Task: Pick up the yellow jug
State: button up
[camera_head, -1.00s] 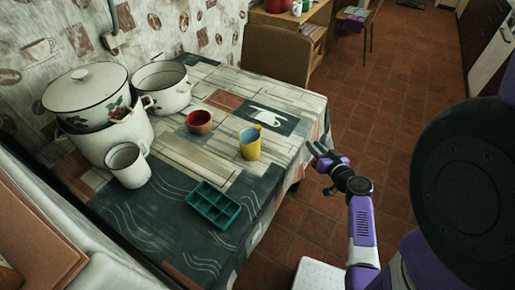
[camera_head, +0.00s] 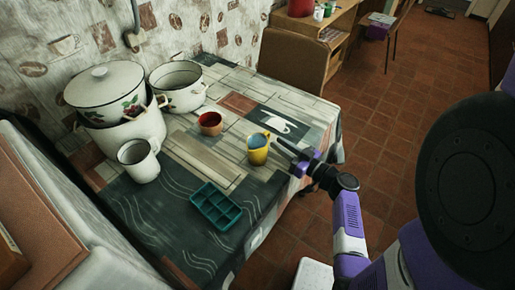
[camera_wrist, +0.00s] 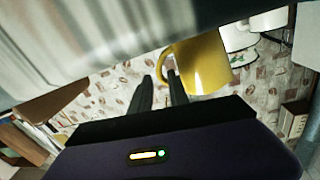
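The yellow jug (camera_head: 257,150) stands upright on the table near its right edge. In the wrist view the yellow jug (camera_wrist: 200,64) is ahead of the fingers and slightly to the right, with its handle towards them. My gripper (camera_head: 286,149) is just right of the jug in the head view, at about the height of its upper part. In the wrist view my gripper (camera_wrist: 158,82) shows two dark fingers with a gap between them.
A red bowl (camera_head: 210,123) stands left of the jug, and a teal compartment tray (camera_head: 216,207) lies nearer. A white mug (camera_head: 139,161), a stacked lidded pot (camera_head: 104,86) and an open white pot (camera_head: 178,92) fill the left side. A chair (camera_head: 293,62) stands behind the table.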

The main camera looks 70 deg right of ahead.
aim_at(268, 136)
jog(key=p+x, duration=0.1)
jog(key=x, duration=0.5)
grip_shut()
jog(key=shift+s+d+f, duration=0.1)
dwell(1.3)
